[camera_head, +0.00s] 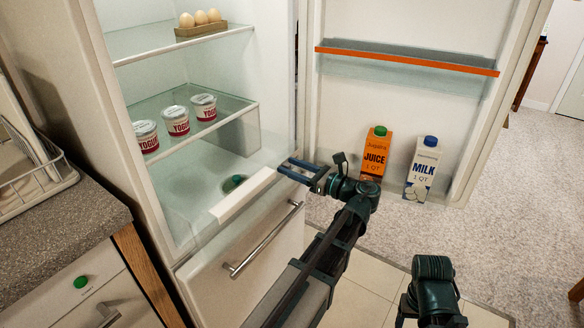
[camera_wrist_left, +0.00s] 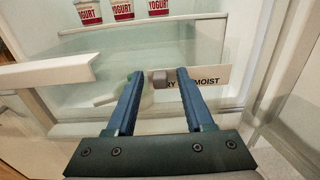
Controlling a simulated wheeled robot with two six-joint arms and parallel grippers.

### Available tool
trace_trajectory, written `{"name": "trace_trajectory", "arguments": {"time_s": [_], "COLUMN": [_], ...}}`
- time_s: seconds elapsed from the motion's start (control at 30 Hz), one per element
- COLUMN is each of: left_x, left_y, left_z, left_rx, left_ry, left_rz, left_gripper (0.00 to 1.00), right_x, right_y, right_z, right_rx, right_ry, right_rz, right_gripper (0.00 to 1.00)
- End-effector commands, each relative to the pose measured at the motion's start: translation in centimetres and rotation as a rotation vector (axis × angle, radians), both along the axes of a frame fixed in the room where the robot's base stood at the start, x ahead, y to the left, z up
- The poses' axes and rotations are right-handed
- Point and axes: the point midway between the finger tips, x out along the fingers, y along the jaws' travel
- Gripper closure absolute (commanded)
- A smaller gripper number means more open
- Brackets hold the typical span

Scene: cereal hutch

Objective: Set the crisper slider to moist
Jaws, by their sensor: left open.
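The crisper slider's small grey knob (camera_wrist_left: 159,78) shows in the left wrist view, at the left part of a white label plate (camera_wrist_left: 222,76). The plate reads "RY" beside the knob and "MOIST" farther right; its left end is covered. My left gripper (camera_wrist_left: 156,75) is open, with one blue finger on each side of the knob; contact cannot be told. In the head view the left gripper (camera_head: 291,169) is at the right side of the clear crisper drawer (camera_head: 200,205), and the slider cannot be made out there. The right gripper's fingers are not visible.
The crisper's white handle (camera_head: 243,195) is left of the gripper. Yogurt cups (camera_head: 176,121) and an egg tray (camera_head: 201,28) sit on shelves above. The open fridge door on the right holds a juice carton (camera_head: 375,153) and a milk carton (camera_head: 422,170).

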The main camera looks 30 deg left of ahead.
Motion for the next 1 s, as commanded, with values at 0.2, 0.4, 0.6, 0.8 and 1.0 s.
{"name": "trace_trajectory", "arguments": {"time_s": [0.2,0.4,0.6,0.8,1.0], "left_x": [0.03,0.03,0.02,0.02,0.03], "left_y": [0.17,0.15,0.14,0.13,0.13], "left_z": [0.00,0.00,0.00,0.00,0.00], "left_rx": [0.000,0.000,0.000,0.000,0.000], "left_ry": [0.000,0.000,0.000,0.000,0.000], "left_rz": [-0.001,-0.001,-0.001,-0.001,-0.001], "left_gripper": [0.47,0.67,1.00,1.00,1.00], "right_x": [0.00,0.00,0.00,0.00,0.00], "right_y": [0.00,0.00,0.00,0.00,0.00], "right_z": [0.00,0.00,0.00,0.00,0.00], "right_rx": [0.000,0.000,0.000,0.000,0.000], "right_ry": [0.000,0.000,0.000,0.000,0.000], "right_rz": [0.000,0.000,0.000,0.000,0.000], "right_gripper": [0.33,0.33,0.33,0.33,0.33]}}
